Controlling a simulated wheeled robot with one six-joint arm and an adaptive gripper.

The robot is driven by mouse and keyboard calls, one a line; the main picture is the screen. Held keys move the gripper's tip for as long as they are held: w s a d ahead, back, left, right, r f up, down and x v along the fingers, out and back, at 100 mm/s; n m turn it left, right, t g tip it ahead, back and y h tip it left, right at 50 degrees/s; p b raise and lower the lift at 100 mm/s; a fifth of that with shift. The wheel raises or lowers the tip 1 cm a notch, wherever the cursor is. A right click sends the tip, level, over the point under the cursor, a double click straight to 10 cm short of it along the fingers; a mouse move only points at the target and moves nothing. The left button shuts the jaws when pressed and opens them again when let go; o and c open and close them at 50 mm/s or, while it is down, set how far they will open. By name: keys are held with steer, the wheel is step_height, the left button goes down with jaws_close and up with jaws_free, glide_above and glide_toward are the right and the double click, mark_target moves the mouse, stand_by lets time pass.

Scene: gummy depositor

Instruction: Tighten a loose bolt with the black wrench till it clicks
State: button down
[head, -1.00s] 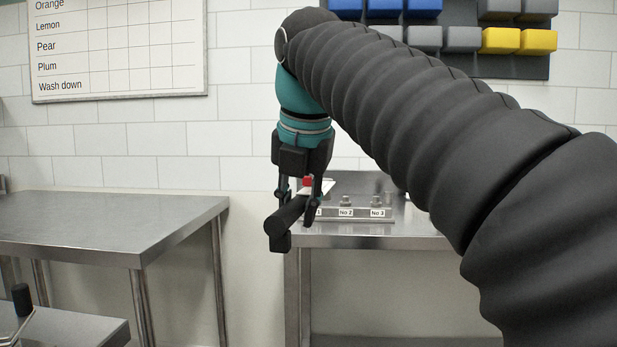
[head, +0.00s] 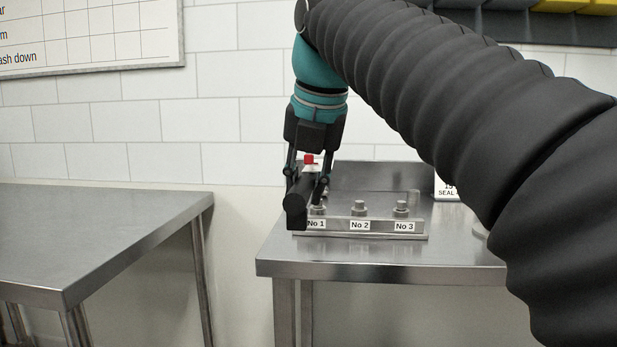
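The black wrench (head: 300,196) is between the fingers of my gripper (head: 307,177), which is shut on its thick handle. The handle's near end points toward the camera and down. Its far end is hidden by the gripper and handle. Three bolts stand in a row on a steel block (head: 380,236): bolt No 1 (head: 318,210), partly hidden by the wrench, bolt No 2 (head: 360,208) and bolt No 3 (head: 401,208). The wrench overlaps the No 1 end in the picture. Whether it touches that bolt, and which bolt is loose, I cannot tell.
A small red and white piece (head: 308,159) shows between the fingers; what it belongs to is unclear. The block stands on a steel table (head: 350,256). A white sign (head: 445,187) is partly hidden by my arm. Another steel table (head: 90,225) stands left, across a gap.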

steer(key=shift+s, duration=0.1)
stand_by(0.3)
steer(key=shift+f+b, duration=1.55)
steer(key=shift+f, duration=0.7)
steer(key=w+a+f+m+h+b, duration=0.1)
steer(key=w+a+m+h, duration=0.1)
steer(key=a+m, duration=0.3)
steer(key=a, duration=0.4)
steer(key=shift+w+a+f+t, duration=0.2)
steer(key=shift+w+f+t, duration=0.1)
steer(key=shift+f, duration=0.05)
